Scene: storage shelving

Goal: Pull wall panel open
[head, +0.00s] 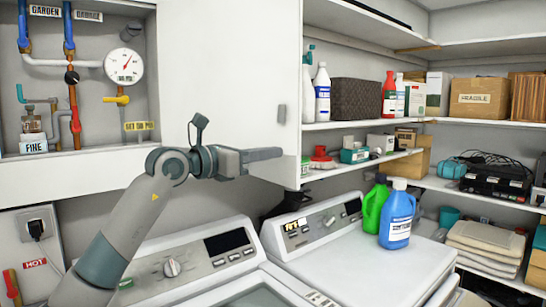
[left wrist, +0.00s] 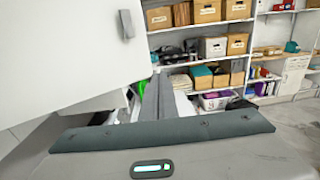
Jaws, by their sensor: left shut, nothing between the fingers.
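The white wall panel (head: 225,70) stands swung open beside a wall recess with pipes and a gauge. Its small grey handle (head: 282,114) is near its right edge. The panel (left wrist: 60,55) and handle (left wrist: 127,24) fill the upper left of the left wrist view. My left gripper (head: 280,154) is shut and empty, pointing right, in front of the panel's lower part and below the handle. Its shut fingers also show in the left wrist view (left wrist: 157,95). I cannot tell whether it touches the panel. My right gripper is not in view.
Two white machines (head: 365,255) stand below, with green (head: 374,205) and blue (head: 397,220) bottles on the right one. Loaded shelves (head: 440,125) line the corner at right. The recess holds a pressure gauge (head: 124,66). Open floor (left wrist: 285,130) shows at right in the left wrist view.

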